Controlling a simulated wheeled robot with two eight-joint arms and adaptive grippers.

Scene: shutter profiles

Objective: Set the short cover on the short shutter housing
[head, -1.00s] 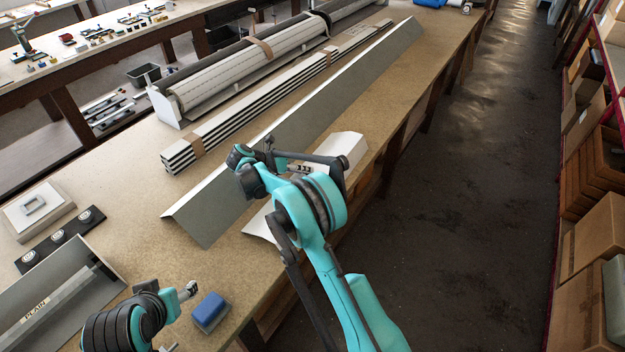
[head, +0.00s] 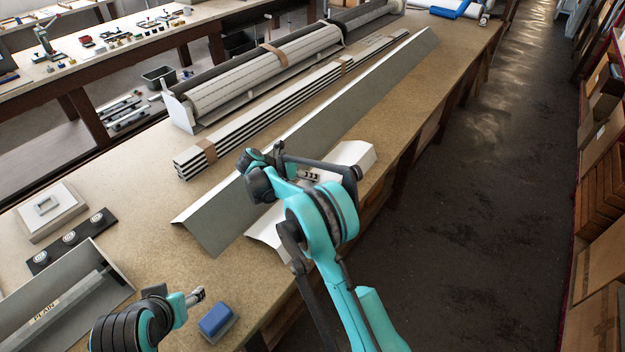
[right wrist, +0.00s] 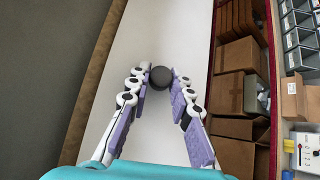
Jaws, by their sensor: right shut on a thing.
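The short cover (head: 355,153) is a white angled sheet beside the long grey profile, by the table's right edge. My arm hides its middle in the head view. My right gripper (head: 308,175) is over it. In the right wrist view, my right gripper (right wrist: 161,84) has its purple-padded fingers shut on a dark round knob (right wrist: 161,76) above the white cover (right wrist: 150,35). A shutter housing (head: 178,112) with a slatted roller lies at the back, and another (head: 370,18) is beyond it; which is the short one is unclear. My left gripper (head: 196,295) is at lower left, its opening unclear.
A long grey angled profile (head: 320,135) and strapped slats (head: 235,133) lie between the cover and the housings. A grey tray (head: 110,275) marked PLAIN, a blue block (head: 216,319) and a dark strip with round buttons (head: 70,242) are at lower left. Boxes line the right shelf.

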